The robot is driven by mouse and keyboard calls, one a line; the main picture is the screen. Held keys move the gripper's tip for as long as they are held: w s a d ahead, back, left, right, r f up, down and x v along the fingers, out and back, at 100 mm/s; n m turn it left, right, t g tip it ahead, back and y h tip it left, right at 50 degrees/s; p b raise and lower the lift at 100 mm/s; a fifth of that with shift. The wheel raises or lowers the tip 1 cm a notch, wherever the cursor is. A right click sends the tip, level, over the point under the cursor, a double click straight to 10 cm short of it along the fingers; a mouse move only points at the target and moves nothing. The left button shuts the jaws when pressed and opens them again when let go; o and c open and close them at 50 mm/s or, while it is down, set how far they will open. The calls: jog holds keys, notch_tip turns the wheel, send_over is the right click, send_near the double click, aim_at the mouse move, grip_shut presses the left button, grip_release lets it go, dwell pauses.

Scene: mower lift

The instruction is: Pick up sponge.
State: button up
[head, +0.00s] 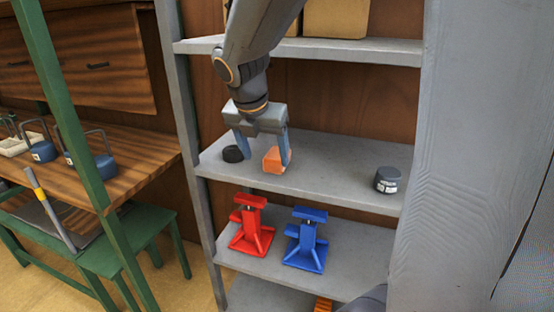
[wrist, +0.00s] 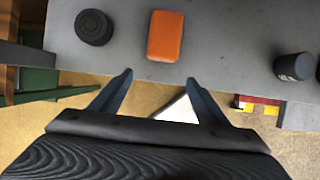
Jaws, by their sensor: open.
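The orange sponge (head: 276,160) lies on the middle shelf of the grey rack. My gripper (head: 262,148) is open and points down at the shelf in the head view, its right finger overlapping the sponge's right side. In the wrist view the sponge (wrist: 165,36) lies flat on the grey shelf, ahead of the open fingers (wrist: 160,80) and between their lines. Nothing is between the fingertips, and they look apart from the sponge.
A black round puck (head: 232,154) sits left of the sponge, close to the left finger. A dark jar (head: 387,179) stands at the shelf's right. Red (head: 251,226) and blue (head: 305,240) jacks stand on the shelf below. The upper shelf (head: 350,50) holds boxes.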

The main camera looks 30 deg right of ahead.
aim_at(273, 159)
jog(key=shift+w+d, duration=1.05)
jog(key=shift+d, duration=0.05)
jog(key=x, duration=0.5)
jog(key=shift+w+d, duration=0.15)
jog(key=c, duration=1.1)
jog(key=shift+c, duration=0.2)
